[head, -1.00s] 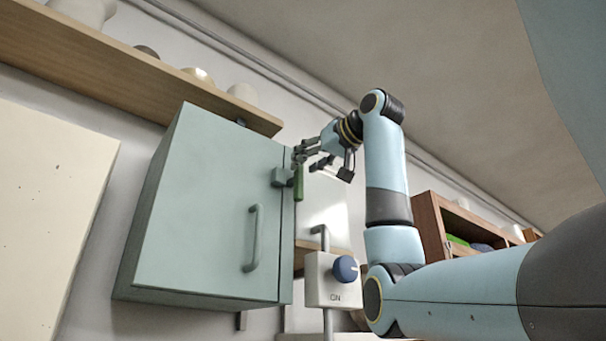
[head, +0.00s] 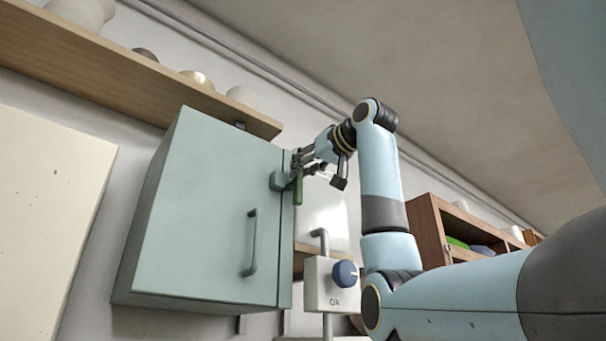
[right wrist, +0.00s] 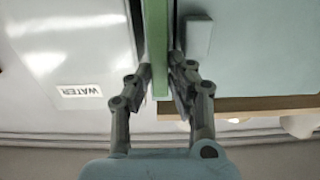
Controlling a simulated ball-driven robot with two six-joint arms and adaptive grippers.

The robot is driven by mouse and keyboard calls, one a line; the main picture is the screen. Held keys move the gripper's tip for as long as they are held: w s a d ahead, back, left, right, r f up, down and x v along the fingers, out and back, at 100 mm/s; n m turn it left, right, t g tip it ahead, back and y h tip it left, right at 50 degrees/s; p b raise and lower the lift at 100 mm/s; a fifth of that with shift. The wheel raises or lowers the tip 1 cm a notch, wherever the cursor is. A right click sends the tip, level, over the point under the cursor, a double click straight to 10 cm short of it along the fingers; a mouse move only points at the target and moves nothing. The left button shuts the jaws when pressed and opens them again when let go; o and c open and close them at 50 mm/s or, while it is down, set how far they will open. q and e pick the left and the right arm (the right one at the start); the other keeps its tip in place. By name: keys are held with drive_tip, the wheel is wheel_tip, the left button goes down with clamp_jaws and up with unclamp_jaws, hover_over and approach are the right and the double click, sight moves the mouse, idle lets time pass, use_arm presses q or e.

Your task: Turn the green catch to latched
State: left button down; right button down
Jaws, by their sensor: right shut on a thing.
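The green catch (head: 298,188) hangs upright at the right edge of the pale green cabinet (head: 205,215), beside a small grey-green block (head: 279,180) on the door. My right gripper (head: 299,161) is at the upper part of the catch and shut on it. In the right wrist view the green catch (right wrist: 156,45) runs between the two fingers of my right gripper (right wrist: 162,90), and its far end is out of the frame. My left gripper is not in either view.
A grey door handle (head: 251,242) is lower on the cabinet. A box with a blue knob (head: 345,273) is mounted right of it. A wooden shelf (head: 120,75) with pots runs above. A white panel marked WATER (right wrist: 75,60) is beside the catch.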

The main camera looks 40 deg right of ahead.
drive_tip(key=shift+s+d+f+m+b, duration=0.1)
drive_tip(key=shift+d+f+m+b, duration=0.4)
drive_tip(key=shift+m+b, duration=2.1)
drive_tip(key=shift+d+f+m+b, duration=0.5)
drive_tip(key=shift+m+b, duration=1.15)
drive_tip(key=shift+m, duration=1.75)
drive_tip(key=shift+s+d+f+m+b, duration=0.1)
drive_tip(key=shift+d+f+m+b, duration=0.35)
drive_tip(key=shift+m+b, duration=2.15)
drive_tip(key=shift+w+m+p, duration=0.1)
drive_tip(key=shift+m+p, duration=0.3)
drive_tip(key=shift+m, duration=0.1)
drive_tip(key=c, duration=1.2)
unclamp_jaws()
drive_tip(key=shift+c, duration=0.2)
drive_tip(key=s+a, duration=0.1)
drive_tip(key=s, duration=1.1)
drive_tip(key=shift+a, duration=0.15)
